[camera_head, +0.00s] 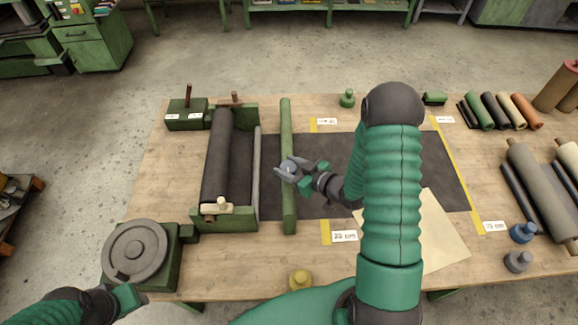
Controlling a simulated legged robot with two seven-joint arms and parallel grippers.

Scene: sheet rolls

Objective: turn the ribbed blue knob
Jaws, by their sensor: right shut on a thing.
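My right gripper (287,170) reaches in from the right, over the long green bar (287,215). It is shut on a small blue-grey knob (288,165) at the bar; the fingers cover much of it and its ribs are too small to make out. The bar lies across the dark sheet (330,180). A separate blue knob-shaped piece (522,233) stands at the right of the table, far from both grippers. My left gripper (125,299) is at the lower left, near the round grey turntable; its fingers cannot be made out.
Left of the bar stands a green frame with a dark roll (217,165). The grey turntable (135,252) sits at the front left. A yellow piece (300,280) stands near the front edge, a green one (347,98) at the back. Several rolls (545,185) lie right.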

